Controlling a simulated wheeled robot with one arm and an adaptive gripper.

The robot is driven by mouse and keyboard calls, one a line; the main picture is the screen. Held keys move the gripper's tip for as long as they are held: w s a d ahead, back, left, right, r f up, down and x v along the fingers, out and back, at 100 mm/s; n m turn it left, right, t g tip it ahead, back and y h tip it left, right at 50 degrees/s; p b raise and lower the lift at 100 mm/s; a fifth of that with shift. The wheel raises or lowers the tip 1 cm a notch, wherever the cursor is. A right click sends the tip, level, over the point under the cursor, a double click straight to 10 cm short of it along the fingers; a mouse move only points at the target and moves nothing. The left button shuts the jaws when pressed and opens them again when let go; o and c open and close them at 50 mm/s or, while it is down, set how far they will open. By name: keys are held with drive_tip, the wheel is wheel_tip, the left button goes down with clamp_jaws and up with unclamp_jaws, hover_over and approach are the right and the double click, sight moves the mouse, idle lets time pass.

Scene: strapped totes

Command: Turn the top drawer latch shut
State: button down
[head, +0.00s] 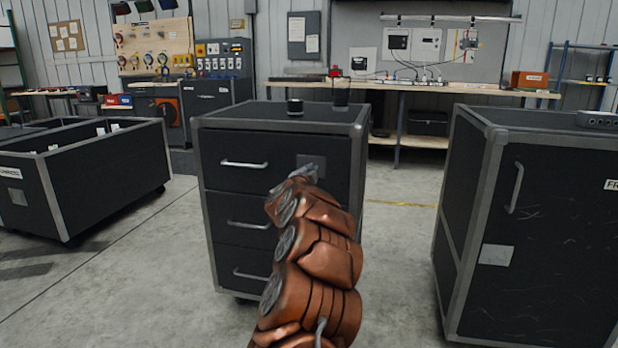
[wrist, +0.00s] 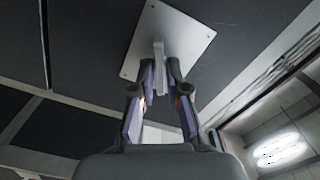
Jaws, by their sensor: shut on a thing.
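The drawer case (head: 282,118) is dark with metal edges and stands in the middle of the head view. Its top drawer (head: 228,150) looks closed and has a bar handle (head: 244,164). The latch plate (head: 312,160) is a square metal plate to the right of that handle; it also shows in the wrist view (wrist: 190,30). The latch lever (wrist: 160,68) sticks out from the plate between my fingertips. My gripper (wrist: 160,75) is shut on the lever. In the head view my arm hides the lever and the right part of the lower drawers.
Two dark cups (head: 341,94) stand on the case top. A second dark case (head: 530,220) stands to the right, with floor between. An open low bin (head: 80,170) stands at left. A workbench (head: 450,88) runs along the back wall.

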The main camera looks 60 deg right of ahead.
drive_tip(key=m+b, duration=0.3)
drive_tip(key=m, duration=0.2)
drive_tip(key=shift+s+f, duration=0.15)
drive_tip(key=shift+d+m, duration=0.1)
drive_tip(key=shift+m, duration=0.3)
drive_tip(key=c, duration=1.3)
unclamp_jaws()
drive_tip(key=shift+a, duration=0.2)
drive_tip(key=shift+v, duration=5.85)
